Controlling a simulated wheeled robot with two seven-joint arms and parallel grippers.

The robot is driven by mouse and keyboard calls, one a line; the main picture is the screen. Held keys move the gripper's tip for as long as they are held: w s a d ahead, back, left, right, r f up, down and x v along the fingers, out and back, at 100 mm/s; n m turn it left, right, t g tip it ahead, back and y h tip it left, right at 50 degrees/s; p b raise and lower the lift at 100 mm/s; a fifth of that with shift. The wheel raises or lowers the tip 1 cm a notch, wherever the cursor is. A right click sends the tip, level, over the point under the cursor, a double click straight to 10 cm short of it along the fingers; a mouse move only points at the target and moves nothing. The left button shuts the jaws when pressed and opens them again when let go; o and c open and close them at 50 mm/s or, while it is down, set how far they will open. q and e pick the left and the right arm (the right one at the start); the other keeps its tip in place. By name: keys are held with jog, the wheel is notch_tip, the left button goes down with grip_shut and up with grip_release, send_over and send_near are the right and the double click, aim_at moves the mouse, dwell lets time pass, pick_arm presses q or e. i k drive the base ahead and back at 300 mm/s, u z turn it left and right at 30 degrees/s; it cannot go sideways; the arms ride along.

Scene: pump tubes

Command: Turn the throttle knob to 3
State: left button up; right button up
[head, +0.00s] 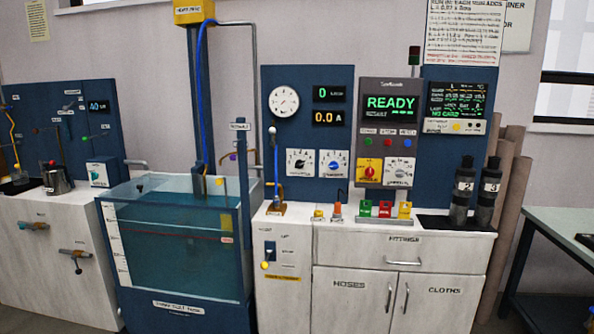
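One is a white plate with a dark knob (300,162). Next to it is a white plate with a blue knob (333,163). A white dial (398,173) sits on the grey panel to their right, beside a yellow-and-red switch (369,171). The knob settings are too small to read. Neither of my grippers is in view.
A glass water tank (180,235) stands left of the white cabinet (375,275). Small coloured fittings (385,210) and two dark cylinders (462,192) stand on the countertop. A display (391,107) reads READY. A green table (555,235) is at the right.

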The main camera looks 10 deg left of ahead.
aim_at(299, 165)
jog(key=u, duration=0.75)
jog(key=i, duration=0.6)
jog(key=u, duration=1.2)
jog(key=i, duration=1.4)
jog(key=z, duration=0.9)
jog(key=i, duration=0.95)
jog(key=z, duration=1.05)
